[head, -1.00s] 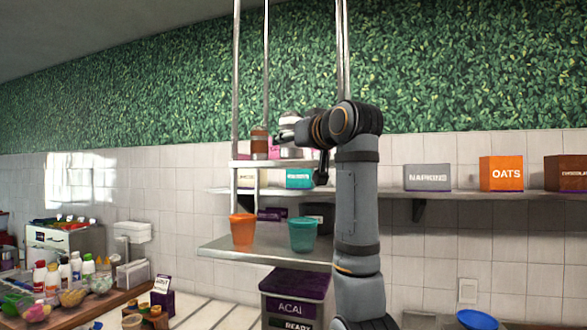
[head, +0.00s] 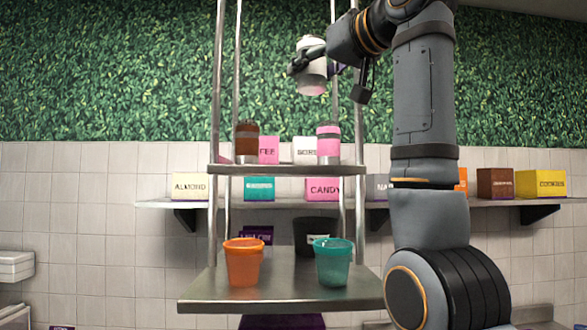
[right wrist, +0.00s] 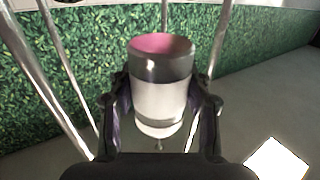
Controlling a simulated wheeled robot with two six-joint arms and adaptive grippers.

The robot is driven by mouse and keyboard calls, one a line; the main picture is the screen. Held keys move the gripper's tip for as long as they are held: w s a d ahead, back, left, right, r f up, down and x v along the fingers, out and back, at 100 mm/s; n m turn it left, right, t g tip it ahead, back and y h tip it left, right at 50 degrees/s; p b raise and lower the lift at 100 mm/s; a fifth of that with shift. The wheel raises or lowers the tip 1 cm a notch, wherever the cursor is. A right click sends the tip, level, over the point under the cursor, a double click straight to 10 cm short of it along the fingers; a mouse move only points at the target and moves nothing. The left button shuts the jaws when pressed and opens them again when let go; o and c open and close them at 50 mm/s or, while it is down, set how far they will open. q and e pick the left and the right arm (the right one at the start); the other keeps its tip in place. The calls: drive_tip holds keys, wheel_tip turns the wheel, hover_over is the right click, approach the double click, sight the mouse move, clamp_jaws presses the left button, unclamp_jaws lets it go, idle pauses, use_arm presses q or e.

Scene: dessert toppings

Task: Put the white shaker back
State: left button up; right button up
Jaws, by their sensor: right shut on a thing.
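The white shaker (head: 312,68) is held high in front of the green wall, above the top shelf of the hanging rack, and is slightly tilted. My right gripper (head: 305,62) is shut on it. In the right wrist view the shaker (right wrist: 160,98) sits between the two fingers of my right gripper (right wrist: 160,108), with a grey band and a pink end showing. The top shelf (head: 290,170) holds a brown shaker (head: 246,142) at its left and a pink shaker (head: 328,144) at its right, with a gap between them. My left gripper is not in view.
An orange cup (head: 244,264) and a teal cup (head: 332,264) stand on the lower shelf (head: 285,295). The rack's metal poles (head: 217,100) run up on both sides of the shelf. Boxes line the wall shelf (head: 490,203) behind.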

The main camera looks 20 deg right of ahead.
drive_tip(key=shift+w+d, duration=0.1)
drive_tip(key=shift+d, duration=0.05)
drive_tip(key=w+f+p, duration=0.2)
drive_tip(key=w, duration=0.2)
drive_tip(key=w+f+p, duration=0.1)
drive_tip(key=w+f, duration=0.2)
drive_tip(key=w, duration=0.1)
drive_tip(key=w+a+f+p, duration=0.1)
drive_tip(key=w+f+p, duration=0.1)
drive_tip(key=w, duration=0.3)
drive_tip(key=shift+f+p, duration=0.3)
drive_tip(key=shift+f, duration=0.4)
drive_tip(key=shift+w+d+f, duration=0.1)
drive_tip(key=shift+d+f, duration=0.05)
drive_tip(key=shift+f, duration=0.2)
drive_tip(key=shift+d+f, duration=0.15)
drive_tip(key=f+p, duration=0.2)
drive_tip(key=f, duration=0.1)
drive_tip(key=shift+w+a, duration=0.2)
drive_tip(key=shift+w+f, duration=0.1)
drive_tip(key=shift+f, duration=0.25)
drive_tip(key=shift+d, duration=0.1)
